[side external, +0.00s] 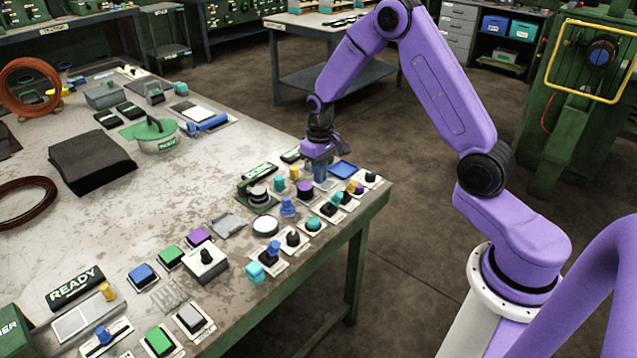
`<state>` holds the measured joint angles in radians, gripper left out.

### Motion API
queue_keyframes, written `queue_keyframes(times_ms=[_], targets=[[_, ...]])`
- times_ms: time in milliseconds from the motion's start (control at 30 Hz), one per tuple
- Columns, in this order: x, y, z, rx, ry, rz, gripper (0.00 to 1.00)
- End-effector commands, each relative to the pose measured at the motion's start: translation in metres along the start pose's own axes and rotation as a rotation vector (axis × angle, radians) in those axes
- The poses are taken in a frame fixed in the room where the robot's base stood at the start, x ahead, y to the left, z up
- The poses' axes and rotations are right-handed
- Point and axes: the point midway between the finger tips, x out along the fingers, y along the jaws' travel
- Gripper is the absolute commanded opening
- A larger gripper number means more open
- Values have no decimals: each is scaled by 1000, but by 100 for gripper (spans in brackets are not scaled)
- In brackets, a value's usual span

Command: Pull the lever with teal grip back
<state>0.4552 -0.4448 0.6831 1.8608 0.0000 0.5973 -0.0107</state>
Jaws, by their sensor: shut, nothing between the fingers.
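My gripper (320,172) is shut and points down over the far right part of the bench, among the controls. A dark blue-teal piece shows right at its fingertips; I cannot tell whether it is a lever grip or touches the fingers. Several teal-topped controls stand nearby: a small upright teal piece (280,184) left of my gripper, a round teal knob (313,223) nearer the front edge, and a teal block (255,272) further left at the front edge. At this size I cannot tell which one is the lever with teal grip.
The workbench (190,235) holds several buttons and knobs along its front edge. A purple knob (304,188) and a blue knob (288,206) stand close by. The bench's middle is mostly clear.

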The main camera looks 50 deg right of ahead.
Motion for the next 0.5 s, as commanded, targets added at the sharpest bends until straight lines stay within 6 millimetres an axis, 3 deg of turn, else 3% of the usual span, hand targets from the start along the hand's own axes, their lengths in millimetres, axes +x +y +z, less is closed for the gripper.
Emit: queue_keyframes(times_ms=[500], targets=[[-36, 0, 0, 0, 2, 0, 0]])
